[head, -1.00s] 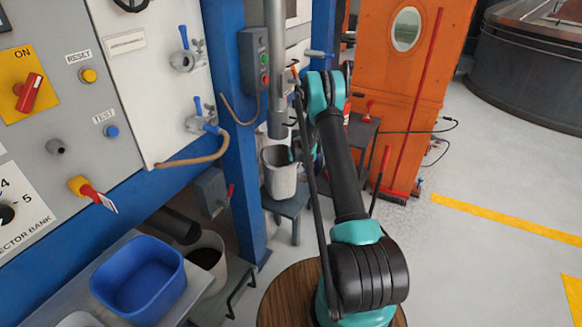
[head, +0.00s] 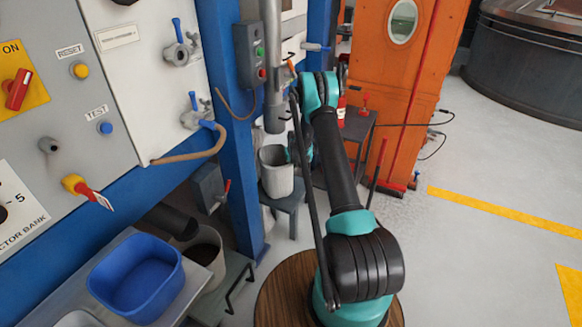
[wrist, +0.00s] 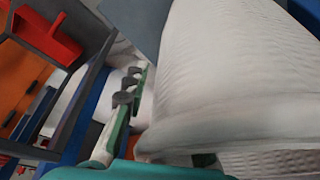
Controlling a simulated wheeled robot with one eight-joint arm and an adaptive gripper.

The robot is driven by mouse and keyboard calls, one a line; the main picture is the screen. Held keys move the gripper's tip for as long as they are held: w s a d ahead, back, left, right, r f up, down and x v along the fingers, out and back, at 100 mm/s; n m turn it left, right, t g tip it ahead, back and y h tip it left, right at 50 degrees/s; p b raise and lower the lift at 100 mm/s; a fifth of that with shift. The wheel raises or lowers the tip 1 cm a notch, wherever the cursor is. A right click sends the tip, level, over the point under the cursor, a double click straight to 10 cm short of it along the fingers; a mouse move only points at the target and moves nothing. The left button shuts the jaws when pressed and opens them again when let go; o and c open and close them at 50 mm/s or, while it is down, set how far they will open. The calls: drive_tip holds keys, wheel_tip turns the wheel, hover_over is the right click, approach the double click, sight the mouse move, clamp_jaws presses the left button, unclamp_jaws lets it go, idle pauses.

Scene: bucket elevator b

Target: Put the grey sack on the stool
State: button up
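The grey sack (head: 276,171) is pale and bucket-shaped, with a thick rim. In the head view it stands upright over the small grey-blue stool (head: 289,201), beside the blue column. Its base looks level with the stool top, but I cannot tell whether it bears fully on it. My gripper (head: 291,152) is at the sack's right side, near the rim, partly hidden by my arm. In the wrist view the woven sack (wrist: 235,75) fills the right side. One green finger shows left of it, and a bit of green shows below the rim. Contact between the fingers is hidden.
A metal pipe (head: 273,70) hangs just above the sack. The blue column (head: 232,140) stands close on its left. A dark table (head: 352,128) with a red object is behind at right. A blue tub (head: 136,277) is at the front left. Floor at right is clear.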

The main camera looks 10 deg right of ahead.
drive_tip(key=s+f+v, duration=0.1)
drive_tip(key=s+v, duration=0.1)
drive_tip(key=v, duration=1.1)
drive_tip(key=s+a+f+v, duration=0.1)
drive_tip(key=s+v, duration=0.1)
drive_tip(key=v, duration=1.1)
drive_tip(key=s+r, duration=0.7)
drive_tip(key=s, duration=0.5)
drive_tip(key=s+m, duration=0.1)
drive_tip(key=s, duration=2.6)
drive_tip(key=shift+a+f, duration=0.1)
